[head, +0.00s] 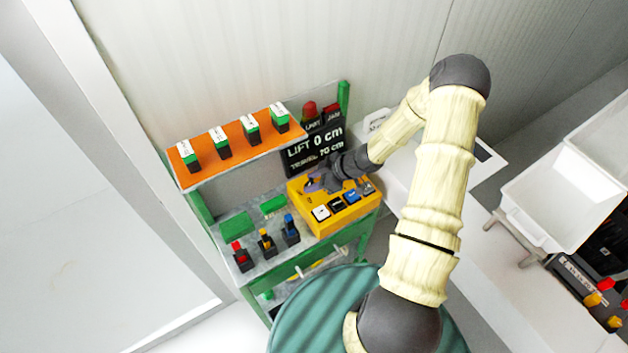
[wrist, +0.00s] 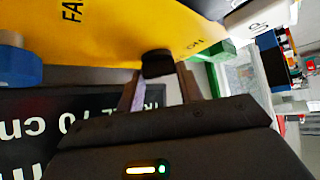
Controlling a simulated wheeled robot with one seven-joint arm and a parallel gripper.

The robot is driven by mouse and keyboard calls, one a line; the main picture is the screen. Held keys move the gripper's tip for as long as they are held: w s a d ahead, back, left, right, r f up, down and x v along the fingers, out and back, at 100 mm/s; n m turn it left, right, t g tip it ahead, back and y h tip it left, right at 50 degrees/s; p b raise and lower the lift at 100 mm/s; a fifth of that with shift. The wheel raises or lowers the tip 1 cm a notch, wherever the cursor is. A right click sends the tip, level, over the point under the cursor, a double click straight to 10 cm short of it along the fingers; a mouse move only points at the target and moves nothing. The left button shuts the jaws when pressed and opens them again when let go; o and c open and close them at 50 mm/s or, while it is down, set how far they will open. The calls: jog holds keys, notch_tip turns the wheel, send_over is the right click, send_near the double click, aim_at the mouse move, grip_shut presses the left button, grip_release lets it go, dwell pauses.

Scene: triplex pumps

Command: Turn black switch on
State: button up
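A yellow control box (head: 326,226) with a row of white, black and blue parts stands on the right end of the green-framed workbench. My gripper (head: 314,184) is over the back of this box and hides part of its top. In the wrist view the yellow box face (wrist: 100,35) fills the upper part. A small black switch (wrist: 157,63) sticks out from it, in line with the gap between the fingertips of my gripper (wrist: 159,78). The fingers are apart, one on each side of the gap. I cannot tell whether they touch the switch.
A black display (head: 312,150) reading "LIFT 0 cm" stands behind the box. Several green-and-black blocks stand on the orange shelf (head: 240,158). Red, yellow and blue levers stand on the bench at left. A white bin (head: 562,195) is at the right.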

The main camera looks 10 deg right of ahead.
jog(key=shift+r+p, duration=0.15)
jog(key=shift+p, duration=0.2)
jog(key=n+p, duration=0.1)
jog(key=p, duration=0.2)
jog(key=shift+w+r+g, duration=0.15)
jog(key=shift+r+g, duration=0.05)
jog(key=shift+g, duration=0.2)
jog(key=shift+f+n+g+y+p, duration=0.25)
jog(key=shift+n+g+y+p, duration=0.15)
jog(key=shift+n+g+p, duration=0.45)
jog(key=shift+b, duration=0.3)
jog(key=o, duration=1)
jog(key=shift+d, duration=0.1)
jog(key=shift+f+m+t, duration=0.15)
jog(key=shift+m+t, duration=0.1)
jog(key=shift+t, duration=0.2)
jog(key=shift+f+m+t+b, duration=0.15)
jog(key=shift+m+t+b, duration=0.25)
jog(key=shift+b, duration=0.6)
jog(key=shift+m+h+b, duration=0.3)
jog(key=shift+m+b, duration=0.1)
jog(key=shift+b, duration=0.55)
